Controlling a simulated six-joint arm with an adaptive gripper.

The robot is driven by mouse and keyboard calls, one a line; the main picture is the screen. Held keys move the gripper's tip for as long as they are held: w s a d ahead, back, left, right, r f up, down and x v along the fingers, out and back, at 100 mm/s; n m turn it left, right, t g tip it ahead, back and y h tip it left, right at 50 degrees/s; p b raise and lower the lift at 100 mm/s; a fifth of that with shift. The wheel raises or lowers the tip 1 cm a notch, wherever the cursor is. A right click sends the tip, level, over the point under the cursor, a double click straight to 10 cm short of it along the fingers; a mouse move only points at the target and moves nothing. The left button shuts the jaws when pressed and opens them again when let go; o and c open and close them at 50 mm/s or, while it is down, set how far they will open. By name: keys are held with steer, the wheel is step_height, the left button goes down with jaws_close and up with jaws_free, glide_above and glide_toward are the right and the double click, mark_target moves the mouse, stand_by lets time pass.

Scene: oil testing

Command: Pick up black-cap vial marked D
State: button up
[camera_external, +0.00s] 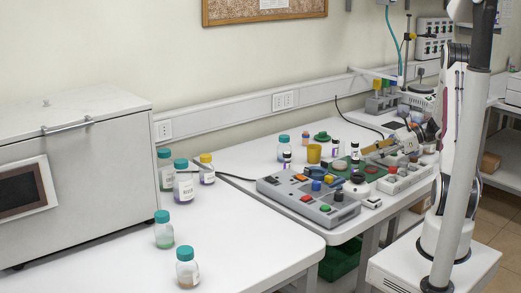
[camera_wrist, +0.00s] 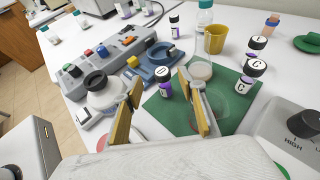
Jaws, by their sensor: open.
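My gripper (camera_wrist: 160,79) is open and empty, its two gold-faced fingers apart above the green mat (camera_wrist: 222,122). A black-cap vial (camera_wrist: 165,89) with a purple label stands upright at the mat's left edge and shows in the gap between the fingertips; its cap mark is too small to read for sure. Two more black-cap vials stand to the right, the nearer one (camera_wrist: 244,82) marked C and the farther one (camera_wrist: 256,48) with an unclear mark. Another small dark-cap vial (camera_wrist: 174,28) stands farther back. In the external view my gripper (camera_external: 372,153) is low over the mat.
A grey button console (camera_wrist: 115,55) lies left of the mat, with a blue clamp-like device (camera_wrist: 155,62) beside it. A yellow cup (camera_wrist: 214,40) and a teal-capped bottle (camera_wrist: 204,20) stand behind. A grey device with a black knob (camera_wrist: 302,124) is at right. Clear dishes lie on the mat.

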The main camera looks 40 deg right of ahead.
mark_target(357, 159)
steer(key=shift+w+a+f, duration=0.1)
steer(key=shift+w+a, duration=0.05)
steer(key=shift+a, duration=0.05)
steer(key=shift+w, duration=0.1)
steer(key=shift+x, duration=2.5)
steer(key=shift+d+f, duration=0.1)
steer(key=c, duration=1.1)
